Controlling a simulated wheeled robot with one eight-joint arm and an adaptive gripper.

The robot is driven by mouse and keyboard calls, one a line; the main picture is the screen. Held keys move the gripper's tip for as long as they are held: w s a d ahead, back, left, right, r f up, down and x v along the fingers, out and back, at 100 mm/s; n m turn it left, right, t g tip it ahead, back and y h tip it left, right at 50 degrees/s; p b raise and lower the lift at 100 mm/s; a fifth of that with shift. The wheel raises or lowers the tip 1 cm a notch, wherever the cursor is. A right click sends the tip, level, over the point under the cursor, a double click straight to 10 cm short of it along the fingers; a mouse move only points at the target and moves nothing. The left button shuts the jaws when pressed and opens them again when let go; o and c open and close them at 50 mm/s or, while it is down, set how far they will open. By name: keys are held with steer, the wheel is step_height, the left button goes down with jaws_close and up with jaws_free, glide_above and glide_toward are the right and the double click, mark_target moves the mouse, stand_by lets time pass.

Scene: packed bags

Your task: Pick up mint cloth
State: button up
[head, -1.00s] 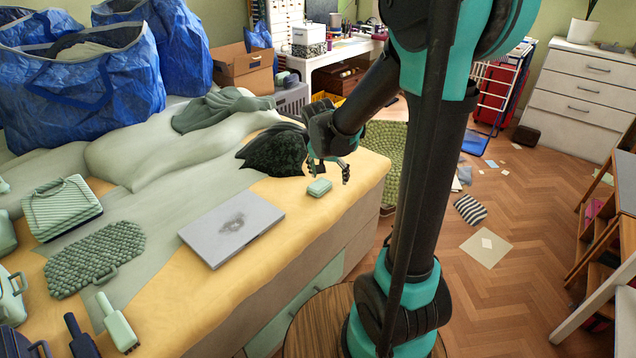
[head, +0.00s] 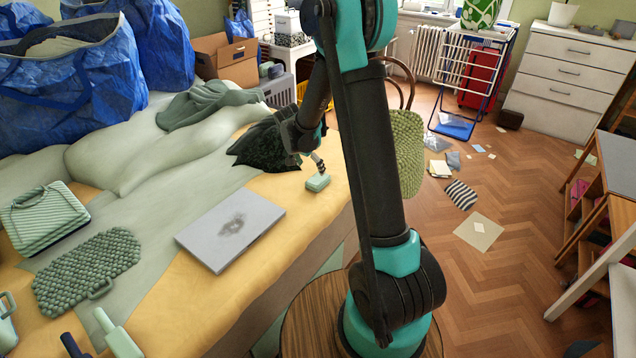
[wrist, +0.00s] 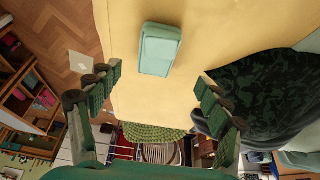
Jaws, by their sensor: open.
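A small mint item (head: 318,183), block-like with rounded edges, lies on the yellow bedspread near the bed's edge. It also shows in the wrist view (wrist: 159,49), ahead of and between the lines of my fingers. It looks more like a small case or folded pad than loose cloth; I cannot tell which. My gripper (wrist: 160,88) is open and empty, its fingers spread wide, close above and short of the mint item. A crumpled grey-green cloth (head: 205,106) lies farther back on the bed.
A dark patterned bundle (head: 262,146) lies beside my gripper; it also shows in the wrist view (wrist: 265,100). A closed silver laptop (head: 230,228), a knobbly green bag (head: 88,270) and blue bags (head: 75,95) are on the bed. Bare bedspread surrounds the mint item.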

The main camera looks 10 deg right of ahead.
mark_target(317, 179)
steer(key=x, duration=0.3)
steer(key=shift+w+d+f, duration=0.1)
steer(key=shift+f, duration=0.2)
steer(key=x, duration=0.4)
steer(key=shift+d+f, duration=0.2)
steer(key=shift+d, duration=0.15)
steer(key=shift+w+d+f, duration=0.1)
steer(key=shift+f, duration=0.2)
steer(key=shift+f, duration=0.25)
steer(key=c, duration=1.2)
